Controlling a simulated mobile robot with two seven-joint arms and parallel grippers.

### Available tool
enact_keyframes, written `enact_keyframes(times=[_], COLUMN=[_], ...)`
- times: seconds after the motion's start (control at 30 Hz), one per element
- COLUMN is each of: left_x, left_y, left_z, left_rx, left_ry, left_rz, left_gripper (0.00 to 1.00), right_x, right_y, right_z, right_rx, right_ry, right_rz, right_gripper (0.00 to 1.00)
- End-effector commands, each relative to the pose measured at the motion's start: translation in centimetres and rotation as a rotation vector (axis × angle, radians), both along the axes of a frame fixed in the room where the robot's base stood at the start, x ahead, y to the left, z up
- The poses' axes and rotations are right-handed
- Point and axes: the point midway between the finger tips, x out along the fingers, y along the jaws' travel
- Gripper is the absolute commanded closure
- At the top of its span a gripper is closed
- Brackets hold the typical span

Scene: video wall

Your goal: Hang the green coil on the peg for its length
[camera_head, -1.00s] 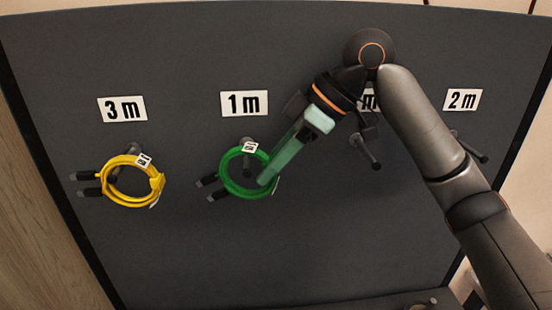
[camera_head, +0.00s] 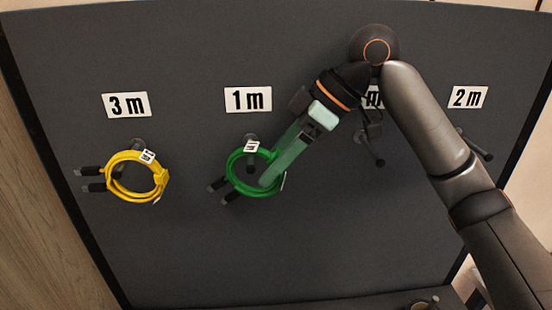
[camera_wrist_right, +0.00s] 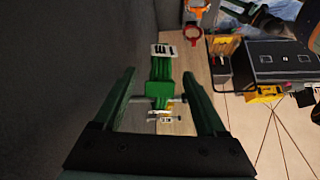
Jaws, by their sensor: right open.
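The green coil (camera_head: 231,173) is at the peg (camera_head: 251,160) under the 1 m sign (camera_head: 248,99). The peg's end shows inside the ring, and the coil seems to hang on it. Two black plugs stick out at the coil's left, and a small white tag is at its top. My right gripper (camera_head: 267,182) reaches in from the upper right, with its green fingers at the coil's right side. In the right wrist view the fingers are open, with the green coil (camera_wrist_right: 159,90) between them and a gap on each side. My left gripper is not in view.
A yellow coil (camera_head: 109,187) hangs under the 3 m sign (camera_head: 126,105) on the left. Bare pegs stand out under the partly hidden sign (camera_head: 373,97) and the 2 m sign (camera_head: 468,97). The dark panel below the coils is clear.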

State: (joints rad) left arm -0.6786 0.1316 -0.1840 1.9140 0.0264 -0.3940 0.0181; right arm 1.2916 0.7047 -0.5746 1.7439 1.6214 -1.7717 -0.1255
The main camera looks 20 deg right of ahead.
Motion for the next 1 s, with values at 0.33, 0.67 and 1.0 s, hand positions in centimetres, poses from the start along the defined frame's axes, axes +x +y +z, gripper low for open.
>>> enact_keyframes(times=[0.33,0.67,1.0], left_x=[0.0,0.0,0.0], left_y=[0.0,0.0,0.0], left_z=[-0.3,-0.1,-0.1], left_rx=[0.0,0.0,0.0], left_ry=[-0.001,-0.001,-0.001], left_rz=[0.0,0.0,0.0], left_gripper=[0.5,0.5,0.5], right_x=[-0.6,-2.3,-3.0], right_y=[-1.5,-5.3,-6.9], right_z=[2.1,7.9,10.0], right_rx=[0.001,0.002,0.0], right_ry=[-0.002,-0.003,0.001], right_rz=[-0.003,-0.001,-0.001], right_gripper=[0.26,0.26,0.26])
